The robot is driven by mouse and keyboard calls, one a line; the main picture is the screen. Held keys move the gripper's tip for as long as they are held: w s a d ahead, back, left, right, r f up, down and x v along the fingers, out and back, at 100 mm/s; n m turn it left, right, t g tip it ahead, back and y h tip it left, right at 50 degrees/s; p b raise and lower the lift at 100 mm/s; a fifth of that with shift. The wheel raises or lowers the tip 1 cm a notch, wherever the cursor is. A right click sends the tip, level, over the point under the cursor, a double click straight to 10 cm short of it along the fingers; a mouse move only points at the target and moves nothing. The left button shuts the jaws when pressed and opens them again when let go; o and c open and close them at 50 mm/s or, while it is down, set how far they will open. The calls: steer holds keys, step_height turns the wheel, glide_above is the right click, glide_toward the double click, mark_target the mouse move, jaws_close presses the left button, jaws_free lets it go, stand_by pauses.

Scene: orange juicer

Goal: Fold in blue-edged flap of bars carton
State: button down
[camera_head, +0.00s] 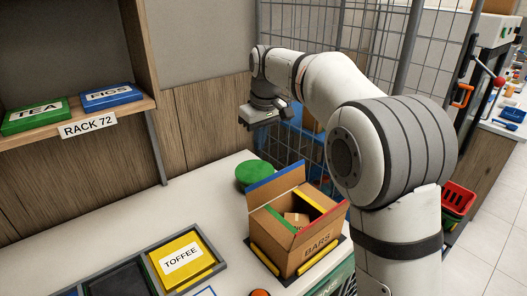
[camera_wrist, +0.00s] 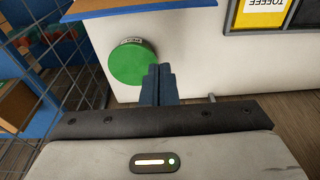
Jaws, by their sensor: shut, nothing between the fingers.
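The open cardboard bars carton (camera_head: 300,258) stands on the white counter. Its blue-edged flap (camera_head: 277,186) stands up at the back, and its blue edge shows at the top of the wrist view (camera_wrist: 140,12). My gripper (camera_head: 246,125) is above and behind the carton, apart from the blue-edged flap. Its fingers (camera_wrist: 160,70) are shut and empty.
A green round object (camera_head: 254,174) sits behind the carton, close to my fingers in the wrist view (camera_wrist: 131,62). A yellow toffee box (camera_head: 184,260) lies in a tray at left. A wire mesh fence (camera_head: 310,25) stands behind my arm. The counter's back left is clear.

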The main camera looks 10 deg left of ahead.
mark_target(278, 185)
step_height(278, 185, down, 8)
steer(key=s+d+p, duration=0.1)
steer(key=d, duration=0.1)
steer(key=shift+s+p, duration=0.3)
steer(key=shift+s, duration=0.05)
steer(key=shift+s+a+f+b, duration=0.1)
steer(key=shift+s+b, duration=0.1)
steer(key=shift+b, duration=0.5)
